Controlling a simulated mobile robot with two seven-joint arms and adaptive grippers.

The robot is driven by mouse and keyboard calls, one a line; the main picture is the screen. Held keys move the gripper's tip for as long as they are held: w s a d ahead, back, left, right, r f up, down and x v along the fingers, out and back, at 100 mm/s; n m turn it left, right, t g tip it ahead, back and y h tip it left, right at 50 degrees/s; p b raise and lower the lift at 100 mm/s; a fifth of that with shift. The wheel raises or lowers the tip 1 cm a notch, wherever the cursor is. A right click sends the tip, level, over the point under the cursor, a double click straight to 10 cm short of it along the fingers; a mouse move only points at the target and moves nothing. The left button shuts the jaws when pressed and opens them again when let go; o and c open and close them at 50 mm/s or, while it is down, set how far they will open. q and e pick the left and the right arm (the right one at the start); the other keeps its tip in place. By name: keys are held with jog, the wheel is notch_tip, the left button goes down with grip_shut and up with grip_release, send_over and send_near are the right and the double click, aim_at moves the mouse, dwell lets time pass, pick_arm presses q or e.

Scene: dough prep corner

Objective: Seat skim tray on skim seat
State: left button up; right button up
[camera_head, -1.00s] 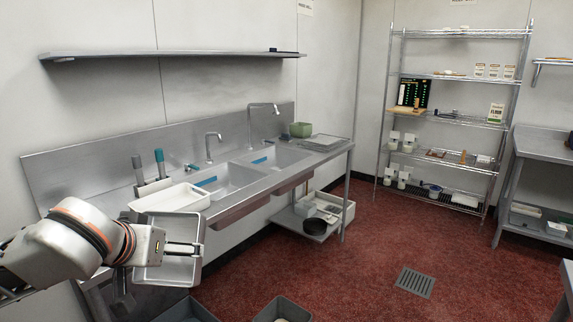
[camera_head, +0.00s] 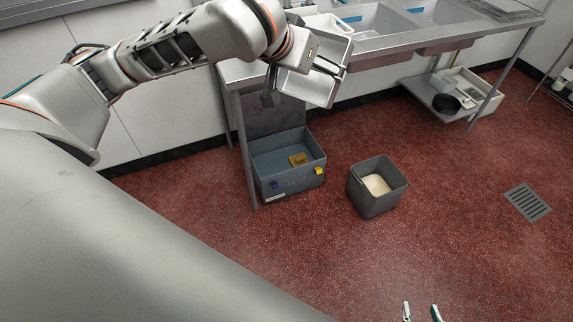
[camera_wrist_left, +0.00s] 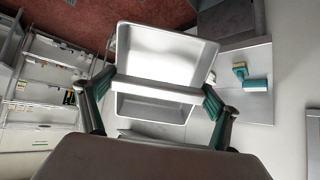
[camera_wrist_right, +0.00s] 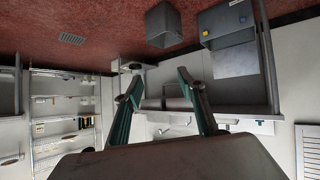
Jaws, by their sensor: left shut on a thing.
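A shallow rectangular metal tray, which I take as the skim tray (camera_head: 305,90), is held tilted in front of the sink counter's left end. My right gripper (camera_head: 421,308) is at the bottom edge of the head view. The right wrist view shows its fingers (camera_wrist_right: 152,88) apart with nothing between them. I cannot tell for sure which thing is the skim seat.
A grey-blue floor box (camera_head: 307,176) with a yellow item inside stands below the tray. A grey bin (camera_head: 365,202) with pale contents stands right of it. The sink counter (camera_head: 395,51) runs along the wall. Red floor is clear around the floor drain (camera_head: 527,202).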

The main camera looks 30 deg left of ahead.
dwell(0.4)
pick_arm(q)
notch_tip(320, 180, up, 2)
jog(key=shift+r, duration=0.35)
jog(key=shift+a, duration=0.15)
